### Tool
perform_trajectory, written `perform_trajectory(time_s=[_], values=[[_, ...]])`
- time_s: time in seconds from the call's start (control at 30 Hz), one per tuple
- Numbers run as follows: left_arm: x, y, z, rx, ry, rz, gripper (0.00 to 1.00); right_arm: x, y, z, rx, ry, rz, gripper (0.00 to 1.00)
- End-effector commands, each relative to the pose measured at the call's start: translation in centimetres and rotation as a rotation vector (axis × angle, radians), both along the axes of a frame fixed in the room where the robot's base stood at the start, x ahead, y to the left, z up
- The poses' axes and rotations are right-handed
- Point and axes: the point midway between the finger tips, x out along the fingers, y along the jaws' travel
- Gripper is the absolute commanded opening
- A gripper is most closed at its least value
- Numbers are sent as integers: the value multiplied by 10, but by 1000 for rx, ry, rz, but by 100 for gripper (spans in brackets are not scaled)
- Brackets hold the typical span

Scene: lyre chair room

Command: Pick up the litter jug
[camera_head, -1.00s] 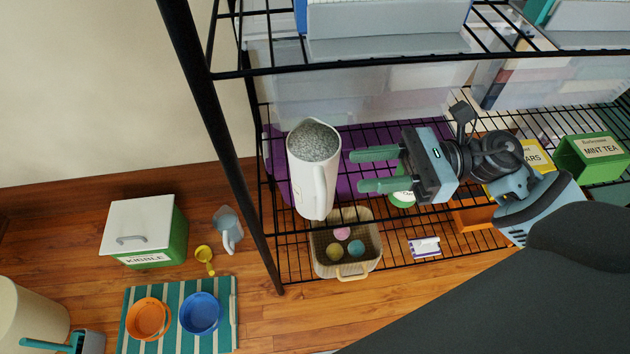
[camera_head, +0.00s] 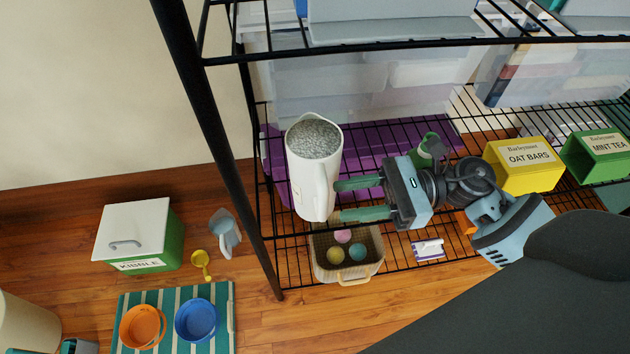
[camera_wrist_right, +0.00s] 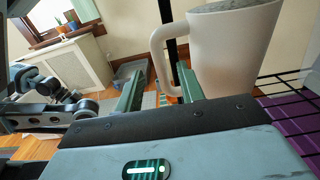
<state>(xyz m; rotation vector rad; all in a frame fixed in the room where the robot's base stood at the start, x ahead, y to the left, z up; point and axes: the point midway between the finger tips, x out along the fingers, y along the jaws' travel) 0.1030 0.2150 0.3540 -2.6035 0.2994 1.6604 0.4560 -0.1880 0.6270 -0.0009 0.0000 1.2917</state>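The litter jug (camera_head: 309,182) is a tall white jug filled with grey granules. It stands upright on the wire shelf near the black corner post. Its handle faces my right gripper (camera_head: 338,201), which is open with its fingers level with the handle side. In the right wrist view, the jug (camera_wrist_right: 232,50) fills the upper right. Its handle (camera_wrist_right: 158,58) shows in the space between my two open fingertips (camera_wrist_right: 160,76). I cannot tell whether the fingers touch it.
A basket of balls (camera_head: 371,268) sits below the jug. A purple bin (camera_head: 385,150) lies behind it. A yellow oat bars box (camera_head: 522,168) and green mint tea box (camera_head: 598,160) are to the right. The black post (camera_head: 213,150) stands left of the jug.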

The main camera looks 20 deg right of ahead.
Motion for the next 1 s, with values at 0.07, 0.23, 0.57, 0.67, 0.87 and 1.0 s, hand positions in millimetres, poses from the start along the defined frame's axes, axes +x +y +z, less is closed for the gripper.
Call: perform_trajectory(time_s=[0.07, 0.23, 0.57, 0.67, 0.87, 1.0], values=[[0, 0, 0, 0, 0, 0, 38, 0, 1, 0, 0, 0, 0, 38], [-1, 0, 0, 0, 1, 0, 38, 2, 8, 0, 1, 0, 0, 38], [-4, 0, -2, 0, 9, 0, 38, 13, 46, 0, 1, 1, 0, 38], [-5, 0, -2, 0, 10, 1, 38, 14, 49, 0, 2, 2, 0, 38], [-5, 0, -2, 0, 10, 1, 38, 14, 49, 0, 1, 2, 0, 37], [-5, 0, -2, 0, 10, 1, 38, 14, 49, 0, 1, 2, 0, 19]])
